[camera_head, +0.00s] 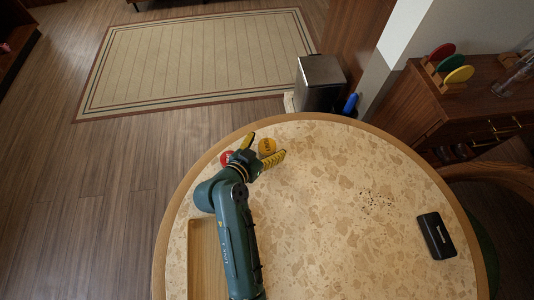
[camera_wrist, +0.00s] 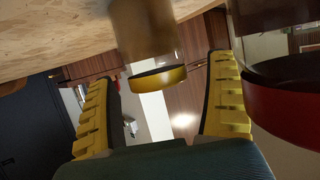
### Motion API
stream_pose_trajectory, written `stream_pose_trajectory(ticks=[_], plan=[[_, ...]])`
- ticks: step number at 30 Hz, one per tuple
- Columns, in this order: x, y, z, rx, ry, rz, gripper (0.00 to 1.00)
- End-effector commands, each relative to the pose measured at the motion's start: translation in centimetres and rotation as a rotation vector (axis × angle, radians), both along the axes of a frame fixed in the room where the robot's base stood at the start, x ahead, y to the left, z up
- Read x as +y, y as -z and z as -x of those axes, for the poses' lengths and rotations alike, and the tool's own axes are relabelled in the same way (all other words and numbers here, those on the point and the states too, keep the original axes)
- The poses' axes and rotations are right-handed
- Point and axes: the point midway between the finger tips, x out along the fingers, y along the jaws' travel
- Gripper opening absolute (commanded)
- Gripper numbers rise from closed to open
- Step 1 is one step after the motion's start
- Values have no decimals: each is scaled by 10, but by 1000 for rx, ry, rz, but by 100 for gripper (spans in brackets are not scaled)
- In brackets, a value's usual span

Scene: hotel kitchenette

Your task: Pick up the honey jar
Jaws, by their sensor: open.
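A jar with brownish contents and a yellow lid, which looks like the honey jar, stands near the far edge of the round table; its lid (camera_head: 267,146) shows from above. In the wrist view the jar (camera_wrist: 148,35) appears upside down, between the fingers and beyond them. My gripper (camera_head: 266,144) has its two yellow fingers spread to either side of the jar. In the wrist view the gripper (camera_wrist: 160,74) holds nothing, and I see no finger touching the jar. The jar's label, if any, is not readable.
A red-lidded jar (camera_head: 227,157) stands close to the left finger; it looms large at the right of the wrist view (camera_wrist: 285,105). A wooden tray (camera_head: 203,262) lies partly under my arm. A black case (camera_head: 436,236) and dark specks (camera_head: 377,200) lie right. The table's middle is clear.

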Motion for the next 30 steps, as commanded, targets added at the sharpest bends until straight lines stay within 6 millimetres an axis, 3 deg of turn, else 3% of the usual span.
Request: stream_pose_trajectory(ticks=[8,20,26,30], plan=[[-4,2,-5,0,-1,0,87],[-3,2,-5,0,-1,0,14],[-3,0,-5,-2,-1,0,14],[-3,-18,-6,-5,-1,0,13]])
